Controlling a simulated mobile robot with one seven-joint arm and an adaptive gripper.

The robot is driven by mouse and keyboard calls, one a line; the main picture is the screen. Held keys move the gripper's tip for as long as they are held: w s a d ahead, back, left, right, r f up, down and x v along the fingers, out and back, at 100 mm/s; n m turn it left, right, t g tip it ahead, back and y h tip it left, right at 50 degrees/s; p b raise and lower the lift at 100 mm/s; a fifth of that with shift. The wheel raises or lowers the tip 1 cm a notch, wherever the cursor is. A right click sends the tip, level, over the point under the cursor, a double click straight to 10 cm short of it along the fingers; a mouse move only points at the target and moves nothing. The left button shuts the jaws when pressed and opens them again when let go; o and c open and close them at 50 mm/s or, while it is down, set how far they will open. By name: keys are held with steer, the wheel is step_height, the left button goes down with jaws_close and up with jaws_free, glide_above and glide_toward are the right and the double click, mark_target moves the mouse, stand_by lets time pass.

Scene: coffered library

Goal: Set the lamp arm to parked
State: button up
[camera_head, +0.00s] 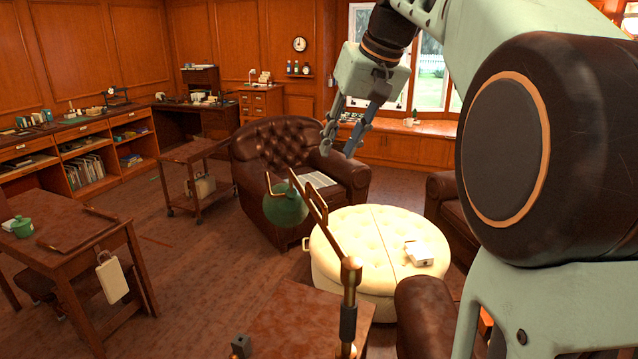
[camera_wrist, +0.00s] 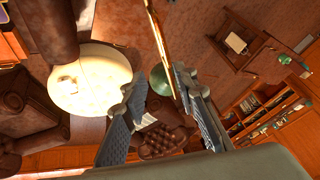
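The lamp has an upright brass post (camera_head: 349,300) rising from the wooden table at the bottom of the head view. Its thin brass lamp arm (camera_head: 325,212) reaches up and left from the post, with a green round shade (camera_head: 286,206) near its far end. No contact is visible. No parked mark is visible.
A cream round ottoman (camera_head: 330,242) with a small white box (camera_head: 418,253) stands behind the lamp. A brown leather armchair (camera_head: 262,160) is beyond the shade. A wooden desk (camera_head: 75,235) is at left. Open floor (camera_head: 210,270) lies between desk and lamp.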

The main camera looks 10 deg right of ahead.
mark_target(317, 194)
steer(key=shift+g, duration=0.3)
steer(key=x, duration=0.7)
steer(key=s+a+x, duration=0.1)
steer(key=x, duration=0.2)
steer(key=shift+w+f, duration=0.15)
steer(key=shift+f, duration=0.25)
steer(key=shift+c, duration=0.4)
jaws_close()
